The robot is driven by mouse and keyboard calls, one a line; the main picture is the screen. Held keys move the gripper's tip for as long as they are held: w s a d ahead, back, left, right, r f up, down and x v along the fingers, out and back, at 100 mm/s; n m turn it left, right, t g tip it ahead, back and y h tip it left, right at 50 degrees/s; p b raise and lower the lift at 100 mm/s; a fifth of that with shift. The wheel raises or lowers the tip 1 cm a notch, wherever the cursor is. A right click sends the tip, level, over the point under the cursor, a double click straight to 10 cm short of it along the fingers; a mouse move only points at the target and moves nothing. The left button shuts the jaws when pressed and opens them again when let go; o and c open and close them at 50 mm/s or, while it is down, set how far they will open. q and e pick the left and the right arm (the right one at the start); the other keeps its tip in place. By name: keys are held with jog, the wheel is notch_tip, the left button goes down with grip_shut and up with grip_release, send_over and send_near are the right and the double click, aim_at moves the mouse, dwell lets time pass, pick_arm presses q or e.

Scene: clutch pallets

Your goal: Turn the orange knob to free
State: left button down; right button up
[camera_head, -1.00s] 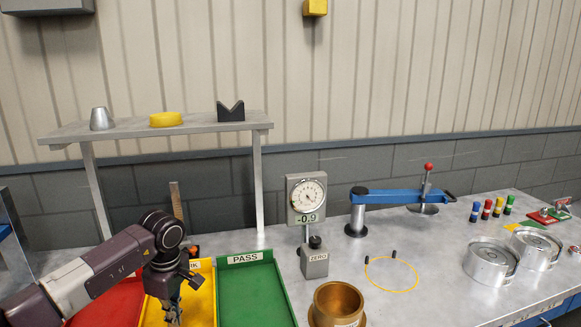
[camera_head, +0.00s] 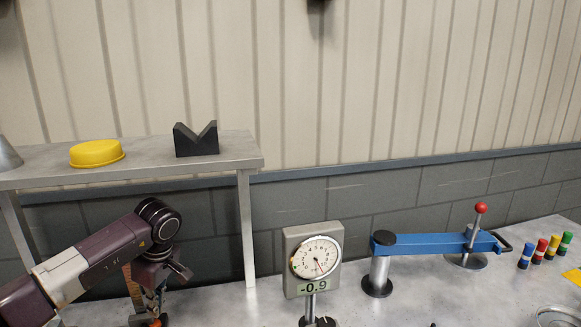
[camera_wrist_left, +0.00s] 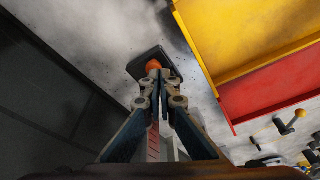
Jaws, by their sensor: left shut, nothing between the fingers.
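The orange knob (camera_wrist_left: 153,65) sits on a small black base (camera_wrist_left: 136,68) on the grey bench in the left wrist view. In the head view only a bit of the orange knob (camera_head: 155,323) shows at the bottom edge, below my left gripper (camera_head: 153,301). My left gripper is shut and empty, pointing down. In the left wrist view its fingertips (camera_wrist_left: 159,78) are right at the knob and overlap part of it. I cannot tell whether they touch it. No marking for the knob's setting is readable. My right gripper is out of view.
A scale strip (camera_head: 133,287) stands close behind my left gripper. A shelf (camera_head: 240,150) rises behind. A dial gauge (camera_head: 315,258) stands to the right, then a blue-armed stand (camera_head: 430,246). Yellow (camera_wrist_left: 222,68) and red (camera_wrist_left: 232,112) trays lie beside the knob in the left wrist view.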

aim_at(160, 323)
pick_arm(q)
notch_tip(160, 323, down, 6)
jog(key=b, duration=0.3)
jog(key=shift+r, duration=0.25)
jog(key=shift+f+b, duration=0.35)
jog(key=shift+f, duration=0.1)
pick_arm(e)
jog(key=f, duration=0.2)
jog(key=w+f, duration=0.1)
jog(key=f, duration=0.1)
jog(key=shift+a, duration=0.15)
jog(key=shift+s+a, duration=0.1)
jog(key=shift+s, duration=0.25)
pick_arm(q)
jog(key=shift+w+a+r, duration=0.1)
jog(key=shift+w+a, duration=0.05)
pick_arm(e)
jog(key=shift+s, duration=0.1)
